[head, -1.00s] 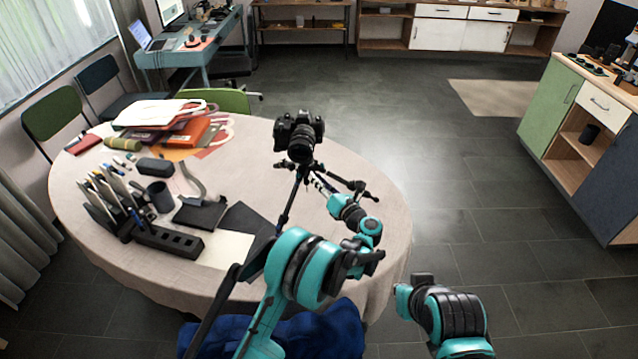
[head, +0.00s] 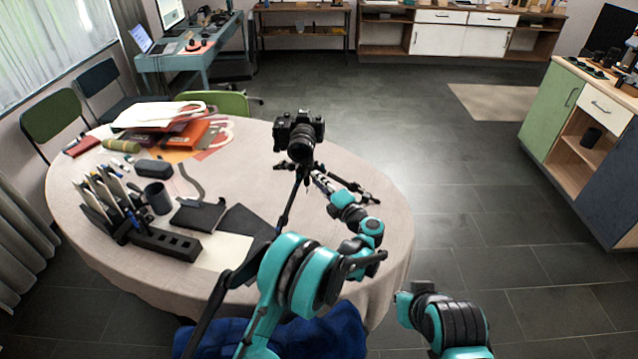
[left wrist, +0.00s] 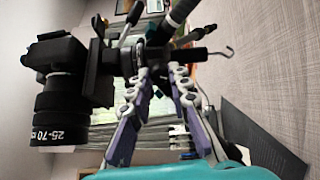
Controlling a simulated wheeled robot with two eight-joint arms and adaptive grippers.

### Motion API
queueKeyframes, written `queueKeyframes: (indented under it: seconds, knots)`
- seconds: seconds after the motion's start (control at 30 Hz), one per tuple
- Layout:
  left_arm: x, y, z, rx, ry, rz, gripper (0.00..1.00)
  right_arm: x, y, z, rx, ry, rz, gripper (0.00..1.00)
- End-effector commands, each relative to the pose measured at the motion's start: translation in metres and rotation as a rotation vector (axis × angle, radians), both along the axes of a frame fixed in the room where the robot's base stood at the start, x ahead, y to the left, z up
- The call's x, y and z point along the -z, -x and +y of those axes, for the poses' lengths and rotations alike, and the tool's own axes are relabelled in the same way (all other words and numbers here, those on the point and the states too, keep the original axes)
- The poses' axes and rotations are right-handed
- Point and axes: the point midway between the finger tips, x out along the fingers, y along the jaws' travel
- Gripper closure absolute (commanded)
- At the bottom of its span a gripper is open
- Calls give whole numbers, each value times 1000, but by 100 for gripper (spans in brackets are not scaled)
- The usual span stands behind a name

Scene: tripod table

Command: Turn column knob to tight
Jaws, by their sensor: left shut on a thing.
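A black camera (head: 299,135) sits upright on a small black tripod (head: 288,205) on the round table (head: 365,245). My left gripper (head: 318,176) is at the tripod just below the camera, on its right side. In the left wrist view the camera (left wrist: 62,80) appears at the left, its lens marked 25-70. There the two fingers of the left gripper (left wrist: 160,75) close around a dark part of the tripod's column (left wrist: 158,60). The column knob cannot be made out clearly between the fingertips. My right gripper is not in view.
The tripod's legs spread close to my left gripper.

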Motion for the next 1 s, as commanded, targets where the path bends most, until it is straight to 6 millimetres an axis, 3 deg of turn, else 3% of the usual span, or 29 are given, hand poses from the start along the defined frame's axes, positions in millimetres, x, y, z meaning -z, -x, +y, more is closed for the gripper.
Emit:
queueKeyframes:
  seconds: [0.4, 1.0]
  knots:
    - [0, 0, 0, 1, -209, 139, 100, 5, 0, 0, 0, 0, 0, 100]
    - [0, 0, 0, 1, -263, 174, 100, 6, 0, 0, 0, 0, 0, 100]
